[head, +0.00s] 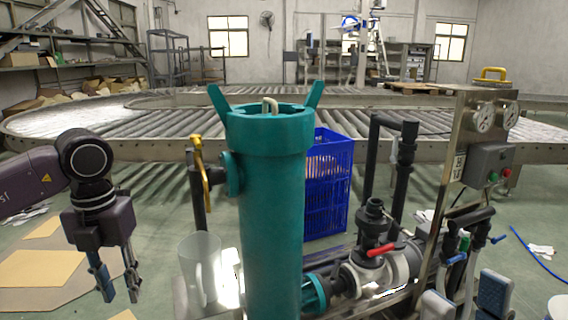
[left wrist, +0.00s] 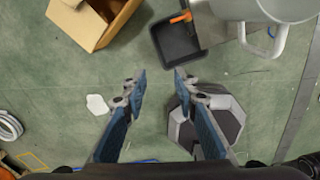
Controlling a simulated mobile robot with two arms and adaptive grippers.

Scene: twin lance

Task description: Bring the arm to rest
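My left gripper (head: 121,296) hangs at the left of the head view with its fingers pointing down, left of the clear jug. It is open and empty; the left wrist view also shows its two blue-padded fingers (left wrist: 158,82) apart over the floor. My right gripper (head: 466,298) shows at the bottom right edge of the head view, its blue pads apart with nothing visible between them; its arm is out of frame. The teal filter housing (head: 272,210) stands upright between the grippers, with a pale hooked rod (head: 270,106) at its open top.
The clear jug (head: 200,272) stands left of the housing and shows in the left wrist view (left wrist: 268,38). A pump with a red-handled valve (head: 380,249) and a gauge panel (head: 485,120) are at right. A blue crate (head: 328,190) stands behind. An open cardboard box (left wrist: 92,28) lies below.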

